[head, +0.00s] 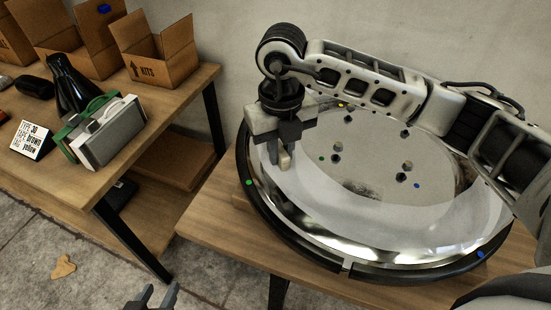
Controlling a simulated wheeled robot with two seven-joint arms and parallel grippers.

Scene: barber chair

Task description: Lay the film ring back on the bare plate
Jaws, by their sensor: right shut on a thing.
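The plate (372,145) is a round shiny metal disc with a dark rim, lying on the right wooden table; several dark bolts and small coloured dots show on it. The film ring (385,222) is a pale, see-through band that shows over the plate's near side. I cannot tell whether it touches the plate all round. My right gripper (285,163) points down at the plate's left side, shut on the film ring's edge. My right arm hides the plate's far right part. My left gripper (152,296) is low at the bottom edge, open and empty, away from the plate.
The left table holds open cardboard boxes (155,58), a dark bottle (70,84), a green and white device (106,132) and a label card (33,140). A gap with stone floor lies between the tables. A tan scrap (62,267) lies on the floor.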

